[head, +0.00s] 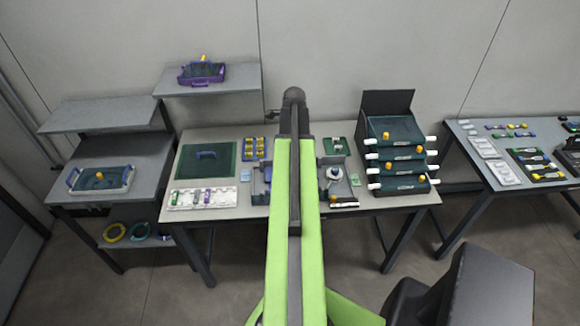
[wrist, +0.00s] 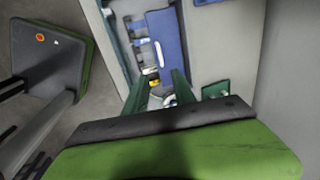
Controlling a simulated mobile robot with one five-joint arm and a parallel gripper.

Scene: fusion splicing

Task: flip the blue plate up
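In the wrist view, a blue plate (wrist: 170,45) lies ahead of my gripper, at the top middle. It has a small pale slot or mark near its left edge. My gripper (wrist: 160,82) points toward it, its two dark green fingers spread apart with a gap between them. The fingers look short of the plate; contact cannot be made out. A small yellow part and a white round part show between the fingers. In the head view my arm covers the middle of the table and hides the gripper. A dark blue part (head: 261,183) shows just left of my arm.
The main table (head: 240,215) holds a green mat (head: 205,161), a white tray of small parts (head: 202,198) and, at right, a stack of dark trays (head: 398,150) with yellow knobs. A reel (head: 334,175) sits right of my arm. Side tables stand left and right.

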